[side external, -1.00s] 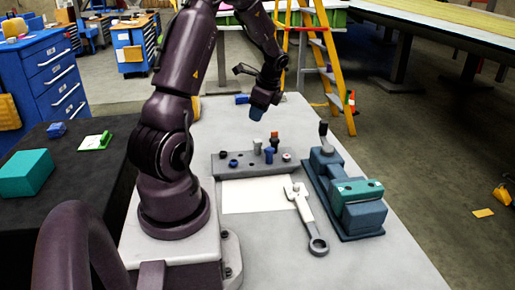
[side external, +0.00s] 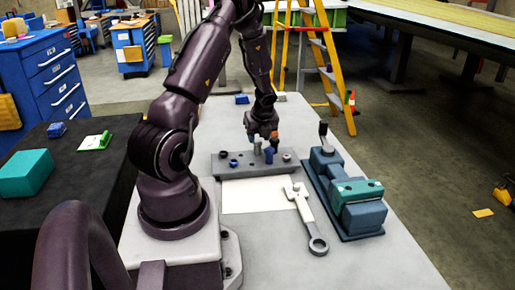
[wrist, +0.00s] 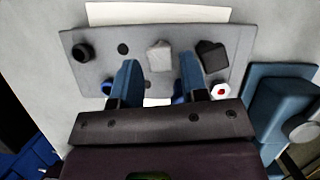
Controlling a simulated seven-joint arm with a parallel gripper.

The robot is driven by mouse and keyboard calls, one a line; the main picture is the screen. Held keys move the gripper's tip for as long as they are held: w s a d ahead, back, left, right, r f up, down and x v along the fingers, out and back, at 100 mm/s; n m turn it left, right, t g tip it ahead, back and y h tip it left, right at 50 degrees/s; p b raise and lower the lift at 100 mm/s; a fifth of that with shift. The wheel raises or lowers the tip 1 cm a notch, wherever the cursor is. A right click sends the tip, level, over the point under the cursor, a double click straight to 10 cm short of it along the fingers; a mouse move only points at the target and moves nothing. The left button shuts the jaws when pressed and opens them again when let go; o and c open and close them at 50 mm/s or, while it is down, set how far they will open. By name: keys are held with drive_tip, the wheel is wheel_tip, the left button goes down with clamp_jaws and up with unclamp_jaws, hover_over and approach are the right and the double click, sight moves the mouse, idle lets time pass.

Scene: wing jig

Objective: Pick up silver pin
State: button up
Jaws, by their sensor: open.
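The silver pin (side external: 257,149) stands upright in the grey fixture plate (side external: 222,168), which also shows in the wrist view (wrist: 240,40). In the wrist view the silver pin (wrist: 160,56) lies just beyond my fingertips, roughly centred across the gap between them. My gripper (side external: 262,137) points down over the back part of the plate. In the wrist view the two blue fingers of my gripper (wrist: 158,68) are apart with nothing held between them. I cannot tell the exact height of the fingertips against the pin.
A blue pin (side external: 269,156) stands close beside the silver pin, and a dark one (wrist: 211,55) shows in the wrist view. A black ring (wrist: 83,52) sits on the plate. A vise (side external: 358,205), a white sheet (side external: 255,197) and a wrench-like tool (side external: 307,215) are nearby.

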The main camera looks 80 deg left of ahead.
sight(257, 139)
drive_tip(key=x, duration=0.5)
drive_tip(key=shift+d, duration=0.2)
drive_tip(key=c, duration=0.7)
drive_tip(key=shift+r, duration=0.6)
wheel_tip(257, 139, up, 2)
drive_tip(key=shift+d+r, duration=0.1)
drive_tip(key=shift+r, duration=0.1)
drive_tip(key=s+d+r, duration=0.6)
drive_tip(key=d+r, duration=0.3)
drive_tip(key=d, duration=0.3)
drive_tip(key=shift+s+r, duration=0.2)
drive_tip(key=shift+s, duration=0.2)
